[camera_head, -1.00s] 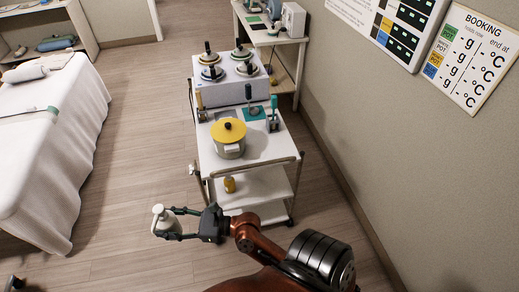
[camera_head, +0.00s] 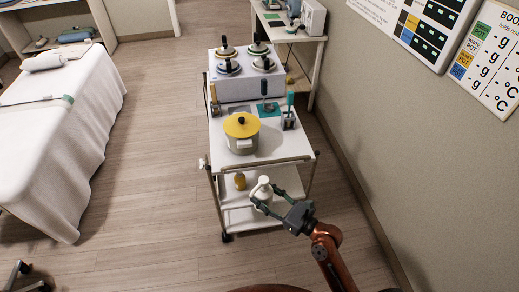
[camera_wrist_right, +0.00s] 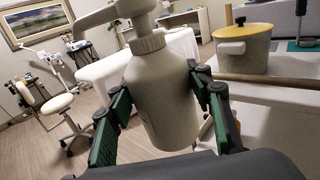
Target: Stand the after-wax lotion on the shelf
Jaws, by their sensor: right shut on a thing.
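The after-wax lotion is a pale pump bottle (camera_head: 262,191), upright. My right gripper (camera_head: 266,200) is shut on its body and holds it at the front of the trolley. In the right wrist view the bottle (camera_wrist_right: 160,95) stands between the two green fingers, its pump cut off at the top. The trolley has white lower shelves (camera_head: 227,197) under its top. In the head view the bottle overlaps these shelves; I cannot tell whether it is over them or in front. My left gripper is not in view.
A yellow bottle (camera_head: 240,181) stands on a lower shelf, left of the lotion. A pot with a yellow lid (camera_head: 241,125) and a white warmer unit (camera_head: 245,87) stand on the trolley top. A draped bed (camera_head: 60,130) is at left, with clear floor between. A wall is at right.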

